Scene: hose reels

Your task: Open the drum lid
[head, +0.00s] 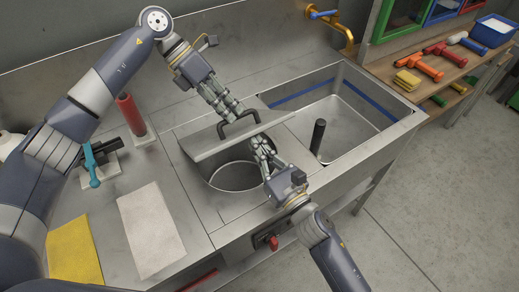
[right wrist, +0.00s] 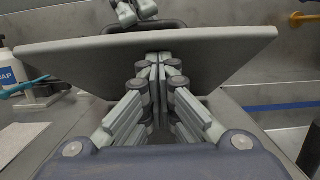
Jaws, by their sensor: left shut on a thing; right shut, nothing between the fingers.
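The drum lid (head: 208,146) is a flat grey metal plate with a black bar handle (head: 238,125). It is tilted up over the round metal drum opening (head: 236,176), which shows in front of it. My left gripper (head: 231,107) is shut on the handle from behind and above. My right gripper (head: 262,148) is shut and empty at the front right of the opening, close to the lid. In the right wrist view, the lid (right wrist: 220,48) spans the picture behind my closed right fingertips (right wrist: 158,60); whether they touch it I cannot tell.
A sink basin (head: 345,112) with a dark upright post (head: 317,137) lies to the right. A red cylinder (head: 130,115), a teal-handled tool (head: 91,165), a pale cloth (head: 150,229) and a yellow cloth (head: 75,254) are on the left. A tool bench (head: 455,92) stands at right.

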